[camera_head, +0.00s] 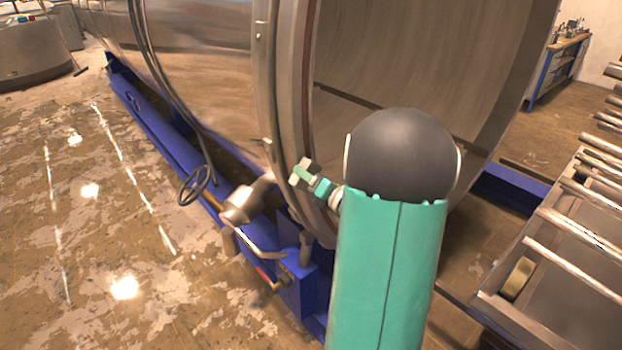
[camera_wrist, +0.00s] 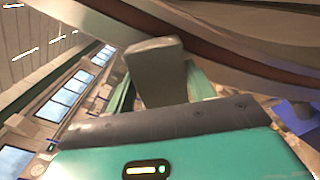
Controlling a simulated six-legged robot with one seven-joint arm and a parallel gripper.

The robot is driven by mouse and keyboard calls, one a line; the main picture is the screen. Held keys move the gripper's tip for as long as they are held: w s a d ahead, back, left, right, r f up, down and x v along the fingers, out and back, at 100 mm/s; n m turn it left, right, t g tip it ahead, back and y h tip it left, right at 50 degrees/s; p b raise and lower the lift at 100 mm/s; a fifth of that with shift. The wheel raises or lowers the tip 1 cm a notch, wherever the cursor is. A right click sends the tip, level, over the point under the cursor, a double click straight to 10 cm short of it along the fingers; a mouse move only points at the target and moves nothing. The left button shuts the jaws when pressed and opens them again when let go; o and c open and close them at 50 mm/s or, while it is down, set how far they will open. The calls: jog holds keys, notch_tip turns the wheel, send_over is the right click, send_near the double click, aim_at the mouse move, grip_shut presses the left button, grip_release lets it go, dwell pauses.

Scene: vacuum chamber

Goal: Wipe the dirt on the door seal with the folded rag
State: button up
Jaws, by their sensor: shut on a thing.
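My gripper (camera_head: 304,172) is at the open end of the large steel chamber, close to the lower part of its rim. In the wrist view, my gripper (camera_wrist: 160,88) is shut on a grey-green block-like thing, which I take as the folded rag (camera_wrist: 155,66). The door seal (camera_head: 299,90) is a reddish-brown ring around the chamber mouth. It also shows in the wrist view (camera_wrist: 205,42) as a dark red-brown band just beyond the rag. I cannot tell whether the rag touches it. No dirt can be made out; my arm hides part of the lower rim.
The chamber (camera_head: 420,55) stands on a blue frame (camera_head: 165,130) with a black handwheel (camera_head: 195,185) and pipework below the rim. A rack with metal rollers (camera_head: 560,240) stands at the right. A workbench (camera_head: 560,60) is behind it.

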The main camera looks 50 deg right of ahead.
aim_at(317, 170)
jog(key=shift+w, duration=0.7)
jog(key=shift+d, duration=0.1)
jog(key=shift+s+d, duration=0.2)
jog(key=shift+d, duration=0.8)
jog(key=shift+s+d, duration=0.15)
jog(key=shift+d, duration=0.8)
jog(key=shift+w, duration=0.1)
jog(key=shift+w+a, duration=0.1)
jog(key=shift+w+a, duration=0.25)
jog(key=shift+a, duration=0.8)
jog(key=shift+w+a, duration=0.2)
jog(key=shift+a, duration=0.8)
